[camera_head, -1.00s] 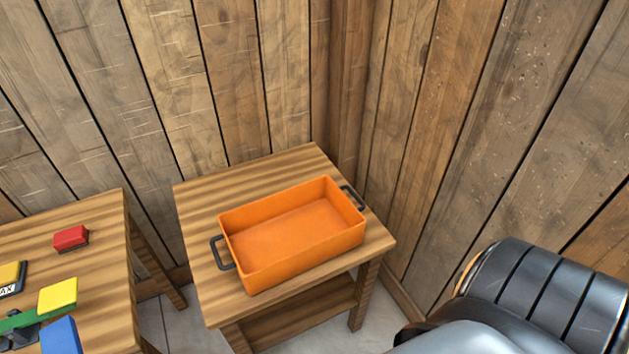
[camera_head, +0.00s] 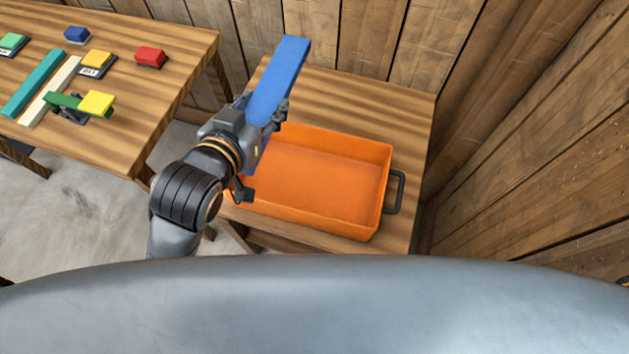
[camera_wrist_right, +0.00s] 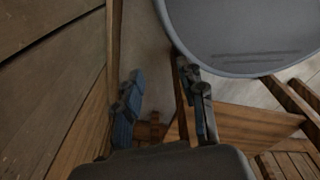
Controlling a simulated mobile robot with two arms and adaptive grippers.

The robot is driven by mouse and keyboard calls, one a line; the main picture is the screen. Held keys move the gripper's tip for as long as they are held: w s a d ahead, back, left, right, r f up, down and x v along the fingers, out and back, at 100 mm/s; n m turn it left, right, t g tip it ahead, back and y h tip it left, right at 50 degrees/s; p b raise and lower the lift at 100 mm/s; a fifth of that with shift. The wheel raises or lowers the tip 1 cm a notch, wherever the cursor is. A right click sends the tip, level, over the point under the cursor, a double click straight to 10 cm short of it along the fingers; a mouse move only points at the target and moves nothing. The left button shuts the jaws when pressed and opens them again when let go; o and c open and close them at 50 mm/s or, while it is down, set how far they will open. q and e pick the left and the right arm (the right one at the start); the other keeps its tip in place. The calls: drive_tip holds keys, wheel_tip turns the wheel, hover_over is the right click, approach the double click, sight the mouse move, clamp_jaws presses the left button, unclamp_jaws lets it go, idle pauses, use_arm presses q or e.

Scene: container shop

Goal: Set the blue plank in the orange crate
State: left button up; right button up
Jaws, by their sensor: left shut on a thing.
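The blue plank (camera_head: 280,75) is held in my left gripper (camera_head: 263,140), which is shut on it. In the head view the plank is tilted, its far end up past the crate's back edge and its near part over the crate's left end. The gripper hides part of the plank and the crate's left side. The orange crate (camera_head: 385,185) stands on a wooden table, and its floor looks empty where it shows. Its dark right handle is in view. My right gripper (camera_wrist_right: 165,100) shows in the right wrist view with its fingers apart and nothing between them.
A second wooden table (camera_head: 120,150) at the left holds a red block (camera_head: 151,57), a yellow block (camera_head: 97,103), a teal plank (camera_head: 34,82), a cream plank (camera_head: 50,90) and other small blocks. A gap separates the tables. Wooden walls (camera_head: 540,150) close off the back and right.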

use_arm(q)
drive_tip(key=s+d+r+m+g+h+b, duration=0.1)
drive_tip(key=d+r+m+g+h, duration=0.15)
drive_tip(key=d+m+h, duration=0.2)
drive_tip(key=s+d+r+m+g+h, duration=0.1)
drive_tip(key=d+r+m+g+h, duration=0.15)
drive_tip(key=d+m, duration=0.2)
drive_tip(key=w+a+f+m+g+h+b, duration=0.1)
drive_tip(key=a+f+m+g, duration=0.15)
drive_tip(key=a+f, duration=0.45)
drive_tip(key=w+a+f+m+g+h+b, duration=0.15)
drive_tip(key=a+f+g, duration=0.25)
drive_tip(key=a, duration=0.7)
drive_tip(key=w+d+f+p, duration=0.1)
drive_tip(key=d+f+p, duration=0.2)
drive_tip(key=d+f, duration=0.9)
drive_tip(key=shift+w+x, duration=0.2)
drive_tip(key=shift+x, duration=0.7)
use_arm(e)
drive_tip(key=shift+s+a+f, duration=0.3)
drive_tip(key=shift+a+f, duration=0.05)
drive_tip(key=shift+a, duration=0.35)
